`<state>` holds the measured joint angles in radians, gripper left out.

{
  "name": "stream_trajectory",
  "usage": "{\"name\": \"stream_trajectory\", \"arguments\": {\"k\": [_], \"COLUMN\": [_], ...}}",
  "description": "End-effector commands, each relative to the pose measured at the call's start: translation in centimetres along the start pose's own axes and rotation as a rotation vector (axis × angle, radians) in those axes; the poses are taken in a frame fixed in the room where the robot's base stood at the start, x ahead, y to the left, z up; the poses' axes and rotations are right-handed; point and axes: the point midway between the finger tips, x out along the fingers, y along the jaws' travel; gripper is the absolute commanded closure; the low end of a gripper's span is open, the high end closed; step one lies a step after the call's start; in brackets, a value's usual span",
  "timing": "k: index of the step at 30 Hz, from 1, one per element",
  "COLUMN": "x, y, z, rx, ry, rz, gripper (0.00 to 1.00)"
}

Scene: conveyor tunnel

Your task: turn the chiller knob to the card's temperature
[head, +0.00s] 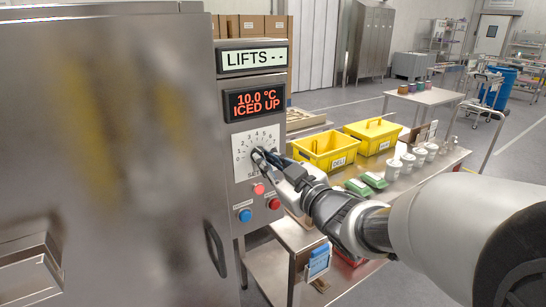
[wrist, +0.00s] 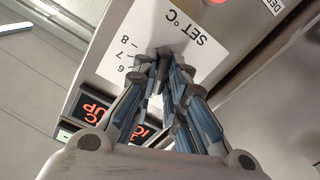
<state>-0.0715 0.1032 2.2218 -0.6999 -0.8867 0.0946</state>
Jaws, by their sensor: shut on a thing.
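The chiller knob (head: 257,155) is dark and sits on a white dial plate (head: 241,141) with printed numbers, on the steel cabinet's front. My gripper (head: 262,157) is shut on the knob, its fingers covering most of it and part of the dial. In the wrist view, the fingertips (wrist: 165,58) close around the knob below the "SET °C" print; 6, 7 and 8 show at the left. The knob's pointer is hidden. The red display (head: 255,101) reads "10.0 °C ICED UP". A blue-and-white card (head: 318,262) hangs at the bench's front; its text is too small to read.
Pink (head: 259,189), red (head: 274,203) and blue (head: 245,215) buttons sit just below the dial. A "LIFTS --" display (head: 253,58) is above. Yellow crates (head: 323,150), green packs and white cups stand on the bench at the right.

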Motion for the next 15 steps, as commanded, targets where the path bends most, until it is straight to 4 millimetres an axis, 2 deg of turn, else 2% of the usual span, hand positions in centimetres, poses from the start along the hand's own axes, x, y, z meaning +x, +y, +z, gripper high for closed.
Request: {"name": "stream_trajectory", "arguments": {"k": [4,5,13,15], "x": [0.03,0.03,0.01,0.01], "y": [0.07,0.08,0.04,0.03], "z": [-0.15,-0.16,-0.08,-0.06], "rx": [0.0,0.0,0.001,0.001], "ry": [0.003,0.003,0.002,0.001], "rz": [0.001,0.001,0.001,0.001], "gripper": [1.0,0.87,0.69,0.68]}}
